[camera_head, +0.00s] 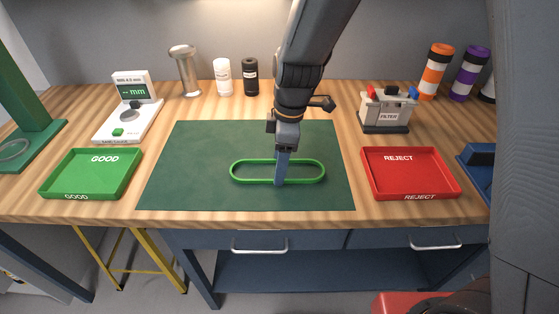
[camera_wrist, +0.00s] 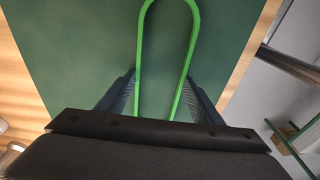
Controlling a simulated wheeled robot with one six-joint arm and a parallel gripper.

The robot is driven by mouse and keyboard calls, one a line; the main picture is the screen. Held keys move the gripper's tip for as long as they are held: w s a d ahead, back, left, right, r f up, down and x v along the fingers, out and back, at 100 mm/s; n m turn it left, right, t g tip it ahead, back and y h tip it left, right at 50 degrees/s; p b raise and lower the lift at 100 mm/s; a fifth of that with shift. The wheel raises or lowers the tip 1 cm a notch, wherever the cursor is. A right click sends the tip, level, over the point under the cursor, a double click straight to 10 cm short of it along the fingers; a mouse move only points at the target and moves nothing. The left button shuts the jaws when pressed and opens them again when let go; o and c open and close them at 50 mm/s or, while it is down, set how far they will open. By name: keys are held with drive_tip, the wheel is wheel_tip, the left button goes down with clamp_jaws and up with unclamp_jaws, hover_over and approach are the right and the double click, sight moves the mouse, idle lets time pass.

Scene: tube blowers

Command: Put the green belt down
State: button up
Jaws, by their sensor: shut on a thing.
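The green belt (camera_head: 309,181) is a long closed loop over the dark green mat (camera_head: 190,180) in the head view. My gripper (camera_head: 279,181) points down at the belt's middle and is shut on it. The wrist view shows one rounded end of the belt (camera_wrist: 197,28) reaching out beyond my gripper (camera_wrist: 158,100), with its two sides running back between the fingers. The belt lies level at or just above the mat; I cannot tell whether it touches. The part of the belt behind my fingers is hidden.
A green GOOD tray (camera_head: 130,178) stands left of the mat and a red REJECT tray (camera_head: 452,180) right of it. A gauge (camera_head: 128,115), a FILTER device (camera_head: 387,115) and several bottles stand farther back. The mat around the belt is clear.

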drive_tip(key=shift+f, duration=0.15)
drive_tip(key=o, duration=1)
drive_tip(key=shift+o, duration=0.2)
wheel_tip(320, 180, up, 12)
drive_tip(key=d+b, duration=0.1)
drive_tip(key=b, duration=0.1)
drive_tip(key=shift+d, duration=0.25)
